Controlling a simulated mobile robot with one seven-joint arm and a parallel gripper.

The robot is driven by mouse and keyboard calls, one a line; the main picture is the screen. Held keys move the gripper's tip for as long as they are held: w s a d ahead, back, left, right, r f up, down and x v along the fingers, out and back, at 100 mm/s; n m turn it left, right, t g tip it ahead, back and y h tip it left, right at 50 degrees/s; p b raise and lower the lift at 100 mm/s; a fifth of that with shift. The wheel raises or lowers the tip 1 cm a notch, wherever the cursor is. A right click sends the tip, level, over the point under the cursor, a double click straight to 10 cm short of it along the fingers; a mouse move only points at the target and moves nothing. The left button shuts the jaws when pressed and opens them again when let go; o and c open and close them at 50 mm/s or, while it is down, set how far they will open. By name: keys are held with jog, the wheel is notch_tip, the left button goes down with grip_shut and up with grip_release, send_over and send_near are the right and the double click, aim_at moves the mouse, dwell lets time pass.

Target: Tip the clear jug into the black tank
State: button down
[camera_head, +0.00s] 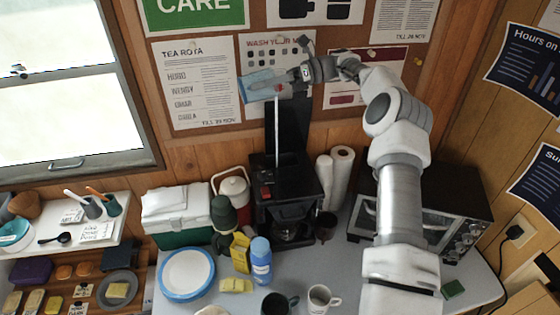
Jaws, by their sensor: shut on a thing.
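The clear jug (260,83) shows as a pale blue, see-through vessel high in front of the notice board, tipped well over onto its side. My gripper (297,76) is at its right side and shut on it; the fingertips are small and partly hidden. A thin pale stream (277,135) falls straight down from the jug. It comes down at the top of the black coffee machine, where the black tank (268,178) is; a tall black panel stands up behind it. The tank's inside and the liquid level cannot be made out.
Paper towel rolls (341,178) and a toaster oven (430,215) stand right of the machine. A red-and-white jug (232,190), a green cool box (178,215), a blue bottle (261,262) and mugs (320,298) crowd the counter. Air around the jug is clear; the notice board is behind.

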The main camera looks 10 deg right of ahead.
jog(key=shift+d+f+y, duration=0.15)
jog(key=shift+d+y, duration=0.15)
jog(key=shift+y, duration=0.2)
jog(key=a+h, duration=0.2)
jog(key=shift+s+a+h, duration=0.15)
jog(key=shift+a+h, duration=0.05)
jog(key=shift+h, duration=0.1)
jog(key=shift+f, duration=0.1)
